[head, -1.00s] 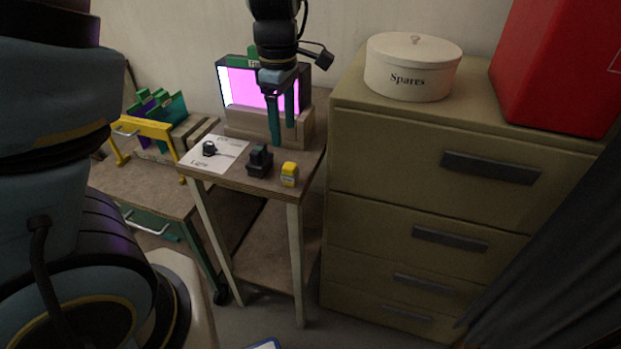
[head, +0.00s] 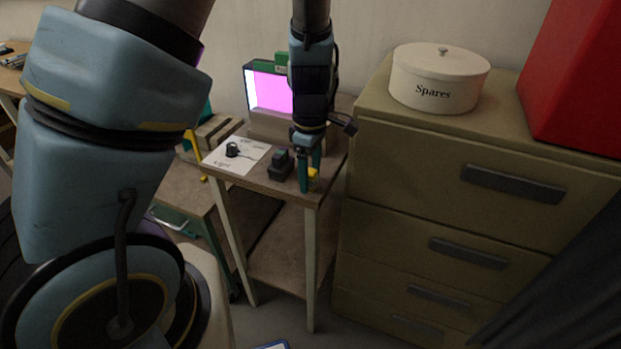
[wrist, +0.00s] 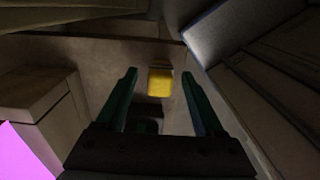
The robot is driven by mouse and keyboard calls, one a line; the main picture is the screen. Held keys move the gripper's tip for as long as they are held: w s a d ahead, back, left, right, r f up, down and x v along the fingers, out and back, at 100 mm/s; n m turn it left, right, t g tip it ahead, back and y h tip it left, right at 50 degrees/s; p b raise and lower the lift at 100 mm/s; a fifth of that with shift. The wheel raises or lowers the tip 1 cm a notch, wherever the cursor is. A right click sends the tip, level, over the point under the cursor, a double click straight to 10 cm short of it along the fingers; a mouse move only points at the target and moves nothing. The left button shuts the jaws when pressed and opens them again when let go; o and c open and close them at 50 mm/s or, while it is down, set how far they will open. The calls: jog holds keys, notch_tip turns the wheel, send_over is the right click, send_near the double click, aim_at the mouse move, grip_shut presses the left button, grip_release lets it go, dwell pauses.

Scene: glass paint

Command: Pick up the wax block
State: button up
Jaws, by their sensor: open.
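A small yellow block (head: 313,173), which I take for the wax block, sits near the front right corner of the small table (head: 262,184). In the head view it is mostly hidden behind my gripper (head: 309,182). In the wrist view the yellow block (wrist: 160,82) shows between and just beyond the tips of the two teal fingers (wrist: 159,73). The fingers are apart and empty. I cannot tell how high the tips are above the tabletop.
A dark block-like object (head: 280,165) stands just left of my gripper. A white card with a black knob (head: 232,150) lies further left. A magenta screen (head: 270,92) stands at the table's back. A drawer cabinet (head: 400,160) stands close on the right, with a Spares tin (head: 440,80) on top.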

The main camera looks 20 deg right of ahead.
jog(key=shift+c, duration=0.3)
grip_shut()
dwell(0.3)
